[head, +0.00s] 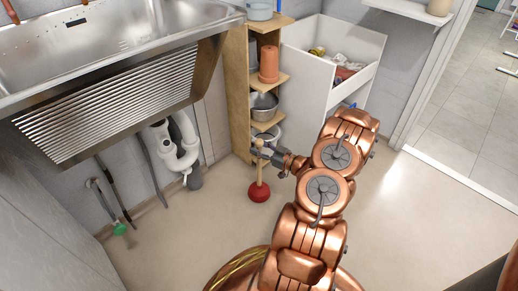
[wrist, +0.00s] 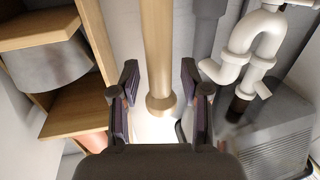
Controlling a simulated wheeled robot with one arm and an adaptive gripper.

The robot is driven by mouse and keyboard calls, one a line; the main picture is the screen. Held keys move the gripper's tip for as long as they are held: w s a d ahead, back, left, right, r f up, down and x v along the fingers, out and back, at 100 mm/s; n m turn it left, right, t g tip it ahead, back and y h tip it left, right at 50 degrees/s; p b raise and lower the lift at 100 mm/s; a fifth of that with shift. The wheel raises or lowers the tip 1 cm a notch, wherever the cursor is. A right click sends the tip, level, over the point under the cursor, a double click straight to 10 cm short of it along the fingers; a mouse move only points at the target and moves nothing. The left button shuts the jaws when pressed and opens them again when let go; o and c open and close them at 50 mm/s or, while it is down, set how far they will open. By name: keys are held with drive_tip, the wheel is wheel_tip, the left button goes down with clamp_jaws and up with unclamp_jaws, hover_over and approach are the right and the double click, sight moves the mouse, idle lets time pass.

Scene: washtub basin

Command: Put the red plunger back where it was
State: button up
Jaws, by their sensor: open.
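The red plunger (head: 259,191) stands upright on the floor, cup down, in front of the wooden shelf. Its pale wooden handle (wrist: 157,45) shows in the wrist view with its rounded end near the fingers, while the red cup is out of that view. My gripper (head: 263,154) is at the upper part of the handle. In the wrist view my gripper (wrist: 160,88) is open, one finger on each side of the handle, with gaps visible between fingers and wood.
A narrow wooden shelf (head: 237,95) with pots stands just behind the plunger. A white drain pipe (head: 177,150) hangs under the metal sink (head: 110,50) to the left. A white bin (head: 310,85) stands at the back right. Floor to the right is clear.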

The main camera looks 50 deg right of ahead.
drive_tip(key=s+d+p, duration=0.2)
drive_tip(key=s+p, duration=0.2)
drive_tip(key=s, duration=0.8)
drive_tip(key=w+d+r+g+h, duration=0.2)
drive_tip(key=w+g, duration=0.1)
drive_tip(key=w, duration=0.3)
drive_tip(key=w+d+r+g+h, duration=0.2)
drive_tip(key=w+d+g, duration=0.15)
drive_tip(key=w, duration=0.35)
drive_tip(key=a+r+m+g+h, duration=0.1)
drive_tip(key=a+r+g+h, duration=0.3)
drive_tip(key=a+r, duration=0.5)
drive_tip(key=s+a+r+g+y, duration=0.2)
drive_tip(key=s+a+r+g, duration=0.3)
drive_tip(key=s+a, duration=1)
drive_tip(key=s+a+r+m+g+y, duration=0.1)
drive_tip(key=s+a+r+g, duration=0.4)
drive_tip(key=s+a, duration=1.1)
drive_tip(key=a+r+y, duration=0.1)
drive_tip(key=a+r, duration=0.2)
drive_tip(key=a, duration=0.2)
drive_tip(key=shift+s+a+r+y, duration=0.2)
drive_tip(key=shift+r+y, duration=0.1)
drive_tip(key=shift+y, duration=0.1)
drive_tip(key=shift+g, duration=0.25)
